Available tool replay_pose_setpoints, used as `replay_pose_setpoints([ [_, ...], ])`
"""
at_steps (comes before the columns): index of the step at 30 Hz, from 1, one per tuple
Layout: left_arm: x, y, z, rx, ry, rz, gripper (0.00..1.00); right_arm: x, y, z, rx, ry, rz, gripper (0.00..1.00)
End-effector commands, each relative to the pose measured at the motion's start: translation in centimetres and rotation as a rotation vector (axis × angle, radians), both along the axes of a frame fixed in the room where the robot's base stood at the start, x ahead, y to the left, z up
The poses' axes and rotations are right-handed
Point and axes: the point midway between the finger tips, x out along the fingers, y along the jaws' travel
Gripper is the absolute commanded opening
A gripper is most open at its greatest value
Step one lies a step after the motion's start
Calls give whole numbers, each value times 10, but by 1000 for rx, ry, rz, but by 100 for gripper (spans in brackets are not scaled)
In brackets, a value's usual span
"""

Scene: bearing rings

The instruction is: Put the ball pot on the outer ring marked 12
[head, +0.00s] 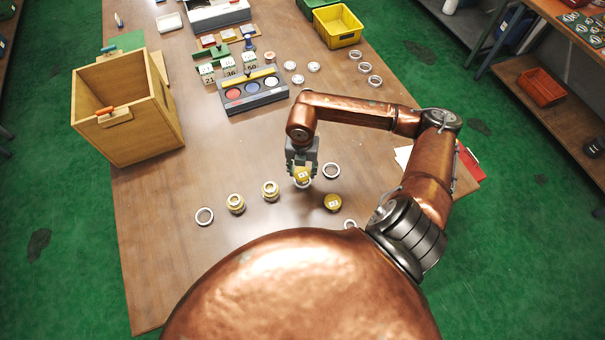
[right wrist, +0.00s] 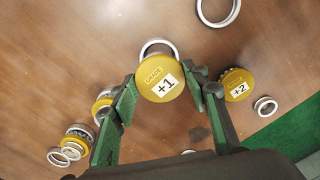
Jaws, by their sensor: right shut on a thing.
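My right gripper (head: 302,164) is shut on a round yellow pot (head: 303,174), low over the middle of the table. In the right wrist view the pot (right wrist: 158,88) sits between the green-padded fingers (right wrist: 160,92), its top labelled "GRADE +1". A pale ring (right wrist: 157,43) shows partly behind its edge; I cannot tell whether they touch. A second yellow pot (head: 333,202), labelled +2 in the right wrist view (right wrist: 237,85), stands apart to the right. Loose steel rings lie at the left (head: 204,216), just right of the gripper (head: 331,170) and near my body (head: 349,224). No 12 is legible on any ring.
Two yellow-and-steel stacks (head: 236,204) (head: 270,191) stand left of the gripper. A wooden box (head: 150,115) is at the left, a dark panel with coloured discs (head: 254,97) farther back. More rings (head: 364,67) and a yellow bin (head: 338,27) lie beyond. The table's front left is clear.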

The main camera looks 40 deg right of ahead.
Motion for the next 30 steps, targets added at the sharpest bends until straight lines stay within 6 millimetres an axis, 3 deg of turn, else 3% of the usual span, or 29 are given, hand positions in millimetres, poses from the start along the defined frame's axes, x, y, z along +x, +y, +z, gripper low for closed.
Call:
replay_pose_setpoints([
  [9, 0, 0, 2, 0, -1, 0, 60, 3, -5, -37, 0, 1, 1, 14],
  [20, 0, 0, -1, 0, 0, 0, 60, 4, -5, -42, -1, 1, 1, 14],
  [21, 0, 0, 0, 0, 0, 0, 60, 3, -5, -41, -1, 1, 1, 44],
  [27, 0, 0, 0, 0, 0, 0, 60, 3, -5, -41, -1, 1, 1, 58],
  [30, 0, 0, 0, 0, 0, 0, 60, 4, -5, -41, -1, 1, 1, 60],
])
